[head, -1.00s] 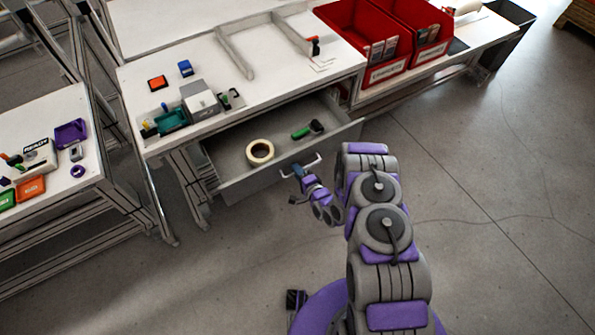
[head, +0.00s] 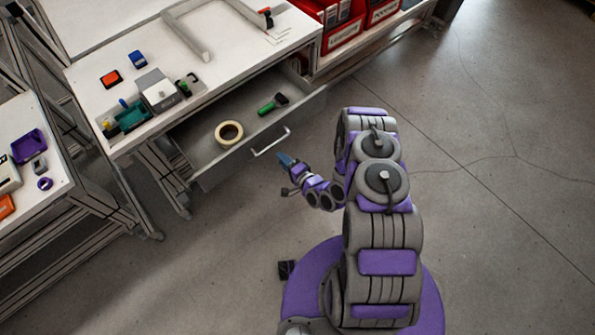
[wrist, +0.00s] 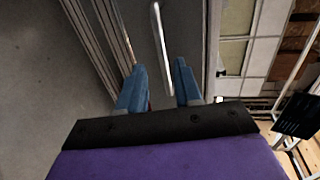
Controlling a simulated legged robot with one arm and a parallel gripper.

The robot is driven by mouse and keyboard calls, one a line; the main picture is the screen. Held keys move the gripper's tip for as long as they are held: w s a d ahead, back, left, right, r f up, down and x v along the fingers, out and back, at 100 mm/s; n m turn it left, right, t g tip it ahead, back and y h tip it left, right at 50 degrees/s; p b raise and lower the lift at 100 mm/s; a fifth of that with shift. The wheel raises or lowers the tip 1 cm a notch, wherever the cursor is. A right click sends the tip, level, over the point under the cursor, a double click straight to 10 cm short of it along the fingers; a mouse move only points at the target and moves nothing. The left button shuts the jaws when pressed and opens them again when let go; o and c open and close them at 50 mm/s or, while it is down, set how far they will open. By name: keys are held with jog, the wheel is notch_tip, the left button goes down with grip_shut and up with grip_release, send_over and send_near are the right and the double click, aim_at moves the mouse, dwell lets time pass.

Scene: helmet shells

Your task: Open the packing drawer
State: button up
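The packing drawer (head: 205,170) is pulled out from under the white workbench in the head view. A roll of tape (head: 229,132) and a green-handled tool (head: 272,104) lie in it. Its metal bar handle (head: 271,142) is on the front face and also shows in the wrist view (wrist: 161,50). My gripper (head: 285,161) is just in front of the handle, apart from it. In the wrist view its two blue fingers (wrist: 157,88) stand apart with nothing held between them. The handle is beyond the fingertips.
The bench top (head: 215,75) holds a grey box (head: 158,90), a teal tray (head: 131,116) and a grey frame (head: 190,40). Red bins (head: 340,35) stand at the back. Another table (head: 50,205) is at the left. The floor (head: 480,220) at the right is clear.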

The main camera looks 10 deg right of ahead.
jog(key=p+v, duration=0.1)
jog(key=v, duration=0.7)
dwell(0.6)
jog(key=w+d+r+n+g+h, duration=0.55)
jog(key=w+d+r+n, duration=0.2)
jog(key=d, duration=0.35)
jog(key=s+d+r+n+g+h, duration=0.1)
jog(key=s+d+r+g+h, duration=0.15)
jog(key=r, duration=0.55)
jog(key=s+d+r+n+g+h, duration=0.1)
jog(key=d+r, duration=0.2)
jog(key=r, duration=0.4)
jog(key=s+a+r+g+h, duration=0.1)
jog(key=s+r+g+h, duration=0.1)
jog(key=s+r, duration=1.05)
jog(key=s+a+r+g, duration=0.1)
jog(key=s+a+r, duration=0.1)
jog(key=s, duration=0.4)
jog(key=s+a+r+n+g+y, duration=0.1)
jog(key=s+a+r, duration=0.2)
jog(key=s, duration=0.4)
jog(key=s+a+r+g+y, duration=0.1)
jog(key=s+a+r, duration=0.1)
jog(key=s+r, duration=0.3)
jog(key=shift+s+a+n+g, duration=0.3)
jog(key=shift+s+n+g, duration=0.1)
jog(key=shift+s, duration=0.7)
